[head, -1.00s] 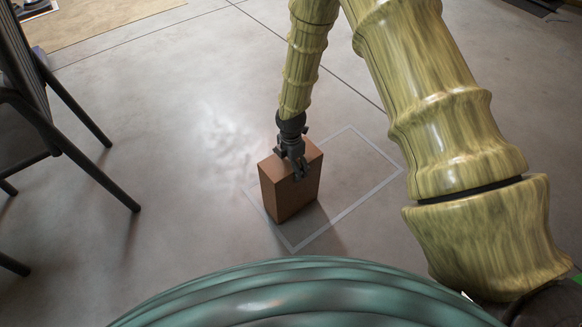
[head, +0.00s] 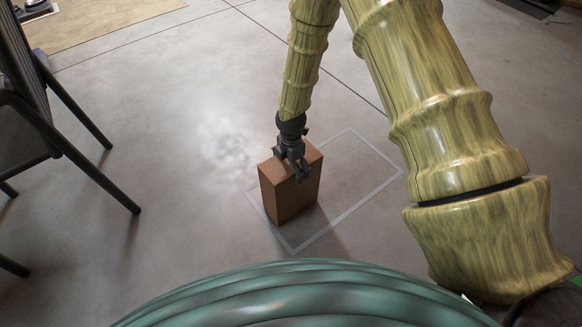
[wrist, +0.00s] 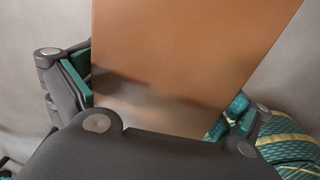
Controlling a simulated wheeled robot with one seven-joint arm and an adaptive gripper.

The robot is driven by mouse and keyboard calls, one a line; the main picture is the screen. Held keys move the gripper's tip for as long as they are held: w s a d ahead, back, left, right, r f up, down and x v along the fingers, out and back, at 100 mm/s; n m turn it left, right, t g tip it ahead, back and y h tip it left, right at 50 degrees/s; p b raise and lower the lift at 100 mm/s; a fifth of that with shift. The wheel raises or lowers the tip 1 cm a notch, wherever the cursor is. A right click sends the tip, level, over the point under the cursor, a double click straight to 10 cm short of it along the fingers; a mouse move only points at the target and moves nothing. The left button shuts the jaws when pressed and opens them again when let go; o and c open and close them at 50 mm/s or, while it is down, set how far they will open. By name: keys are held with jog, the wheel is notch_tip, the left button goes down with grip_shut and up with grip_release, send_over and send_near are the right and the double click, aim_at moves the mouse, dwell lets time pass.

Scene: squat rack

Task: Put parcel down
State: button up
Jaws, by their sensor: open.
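The parcel (head: 287,194) is a brown box standing upright on the floor. It is at the left part of a pale outlined rectangle (head: 368,199), and its left side lies close to or over the left line. My gripper (head: 292,170) is at the top of the box, with its fingers open around the upper part. In the wrist view the parcel (wrist: 185,50) fills the middle, between a green-padded finger on the left and another on the right. Whether the pads touch the box cannot be told.
A dark metal chair (head: 75,105) stands at the left. A tan mat (head: 100,25) lies at the top left. The grey floor between the chair and the parcel is clear, as is the right part of the outlined rectangle.

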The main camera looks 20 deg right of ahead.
notch_tip(320, 180, up, 12)
jog(key=p, duration=0.4)
jog(key=shift+f, duration=0.1)
